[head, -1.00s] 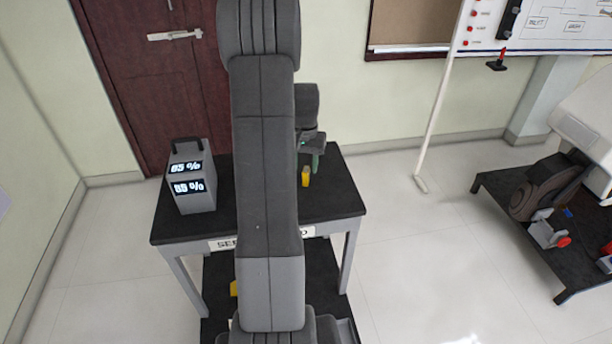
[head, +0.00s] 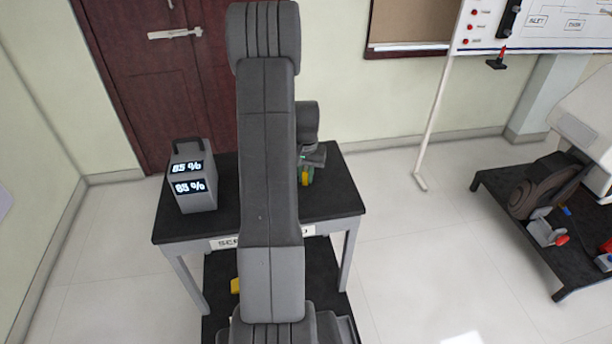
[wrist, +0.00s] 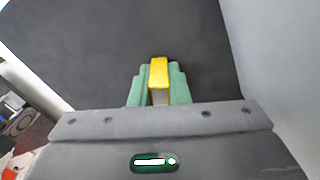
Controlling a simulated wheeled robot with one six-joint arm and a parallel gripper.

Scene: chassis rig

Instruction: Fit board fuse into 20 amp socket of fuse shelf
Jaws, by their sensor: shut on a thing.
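A yellow fuse (wrist: 159,72) with a pale lower part sits between the green fingers of my gripper (wrist: 158,88) in the wrist view. The fingers are shut on it. In the head view my gripper (head: 308,172) is low over the right part of the black tabletop, with the yellow fuse (head: 306,180) showing at its fingers. I cannot tell whether the fuse still touches the table. I cannot make out the fuse shelf or its 20 amp socket in these views.
The black-topped table (head: 335,198) has free room at its right. A grey box (head: 192,178) with percent displays stands at its left. A small yellow thing (head: 235,286) shows low beside my arm. A dark low platform (head: 555,262) with machinery stands at the right.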

